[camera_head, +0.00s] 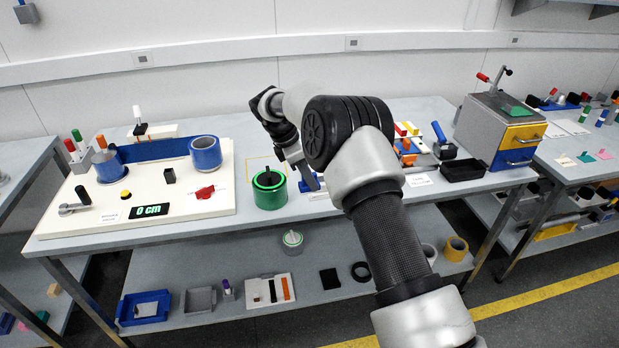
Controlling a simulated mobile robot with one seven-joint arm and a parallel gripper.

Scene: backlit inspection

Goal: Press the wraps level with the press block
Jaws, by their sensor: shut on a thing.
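My gripper (305,176) points down over the front middle of the bench, just right of a green roll (269,194). It is shut on a small grey-blue piece (312,184), mostly hidden by the fingers; I cannot tell if it is the press block. The green roll stands upright with a dark knob-like part in its middle. On the cream board at left, a blue band (152,149) runs between a blue roll (206,153) and a blue spool (108,165). A small dark block (169,175) stands in front. I cannot tell which are the wraps.
The cream board (60,222) also carries a lever, a yellow-topped button and a "0 cm" display (149,211). A black tray (462,170) and a grey drawer cabinet (491,128) stand at right. My arm hides part of the bench. A lower shelf holds trays and rolls.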

